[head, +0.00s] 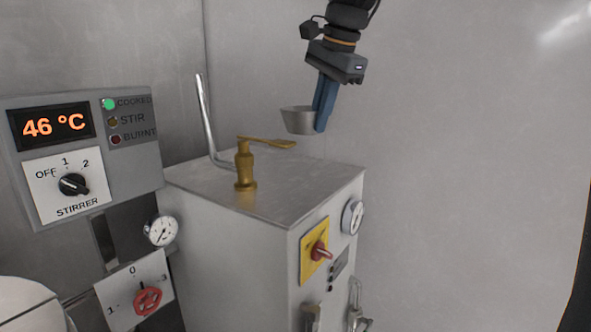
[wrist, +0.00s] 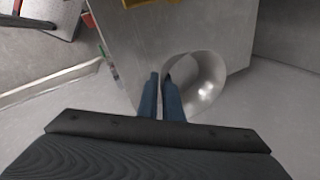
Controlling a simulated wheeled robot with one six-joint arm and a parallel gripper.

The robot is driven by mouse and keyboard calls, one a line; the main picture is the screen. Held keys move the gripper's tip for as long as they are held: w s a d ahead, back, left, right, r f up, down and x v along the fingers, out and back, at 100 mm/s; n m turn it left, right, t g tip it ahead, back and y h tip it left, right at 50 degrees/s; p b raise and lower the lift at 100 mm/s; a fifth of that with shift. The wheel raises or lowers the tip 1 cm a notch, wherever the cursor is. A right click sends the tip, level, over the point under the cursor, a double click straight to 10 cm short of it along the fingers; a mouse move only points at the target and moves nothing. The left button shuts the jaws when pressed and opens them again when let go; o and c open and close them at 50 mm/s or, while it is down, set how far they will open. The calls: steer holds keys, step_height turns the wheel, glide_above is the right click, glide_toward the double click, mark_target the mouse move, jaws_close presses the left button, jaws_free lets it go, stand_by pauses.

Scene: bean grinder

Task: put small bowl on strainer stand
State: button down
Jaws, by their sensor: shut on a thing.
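The small bowl (head: 299,121) is a grey metal bowl with a wider top than base. My gripper (head: 321,122) has blue fingers and is shut on the bowl's right side in the head view. The bowl is held in the air, above and behind the top of a metal cabinet. In the wrist view the bowl (wrist: 207,88) shows as a round shiny rim just right of the fingertips (wrist: 162,82), with one finger partly across its edge. I cannot make out a strainer stand in either view.
The metal cabinet (head: 200,187) carries a brass tap with a lever (head: 245,160) and an upright steel pipe (head: 204,115). A yellow plate with a red switch (head: 314,249) is on its front. A control panel (head: 80,150) reads 46 °C at left. The right side is bare wall.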

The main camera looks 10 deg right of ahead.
steer(key=shift+w+f, duration=0.25)
steer(key=shift+f, duration=0.15)
step_height(320, 180, down, 10)
steer(key=shift+r+p, duration=0.15)
steer(key=shift+p, duration=0.65)
steer(key=c, duration=2.4)
jaws_free()
steer(key=o, duration=0.5)
